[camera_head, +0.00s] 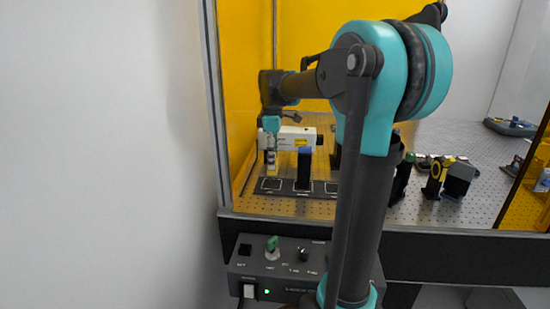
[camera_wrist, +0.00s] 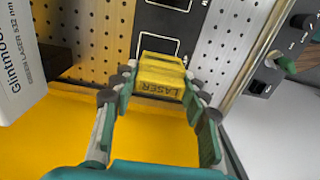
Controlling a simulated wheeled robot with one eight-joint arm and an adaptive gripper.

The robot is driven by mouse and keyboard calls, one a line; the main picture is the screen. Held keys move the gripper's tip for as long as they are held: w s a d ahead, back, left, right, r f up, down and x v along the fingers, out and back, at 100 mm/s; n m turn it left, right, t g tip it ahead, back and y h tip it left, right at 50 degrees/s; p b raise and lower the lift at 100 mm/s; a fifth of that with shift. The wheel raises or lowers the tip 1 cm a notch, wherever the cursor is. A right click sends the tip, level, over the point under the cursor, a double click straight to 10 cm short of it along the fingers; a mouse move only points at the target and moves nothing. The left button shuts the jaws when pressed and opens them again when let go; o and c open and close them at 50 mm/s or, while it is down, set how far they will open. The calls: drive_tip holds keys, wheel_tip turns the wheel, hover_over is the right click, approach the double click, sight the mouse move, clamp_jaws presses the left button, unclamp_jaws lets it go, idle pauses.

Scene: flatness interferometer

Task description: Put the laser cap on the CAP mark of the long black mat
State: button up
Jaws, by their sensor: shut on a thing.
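The yellow laser cap (camera_wrist: 161,76), lettered LASER, sits between the fingers of my gripper (camera_wrist: 157,92) in the wrist view. My gripper is shut on it. In the head view my gripper (camera_head: 271,150) points down with the cap (camera_head: 272,170) at its tips, over the left end of the long black mat (camera_head: 287,191). The mat (camera_wrist: 148,45) also shows in the wrist view, with white-outlined squares. The cap and gripper hide part of that end. The mark lettering is too small to read, and I cannot tell whether the cap touches the mat.
A white laser box (camera_head: 297,137) stands just behind the mat; its lettered side (camera_wrist: 18,65) is close to my gripper. A dark block with a blue top (camera_head: 304,168) stands on the mat to the right. A control box (camera_head: 285,268) is in front. Yellow panels enclose the left and back.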

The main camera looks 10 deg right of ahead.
drive_tip(key=shift+w+a+f, duration=0.15)
drive_tip(key=shift+w+f, duration=0.2)
drive_tip(key=shift+f, duration=1.9)
drive_tip(key=shift+f, duration=0.35)
drive_tip(key=o, duration=1)
drive_tip(key=shift+r, duration=3.5)
drive_tip(key=shift+s, duration=0.15)
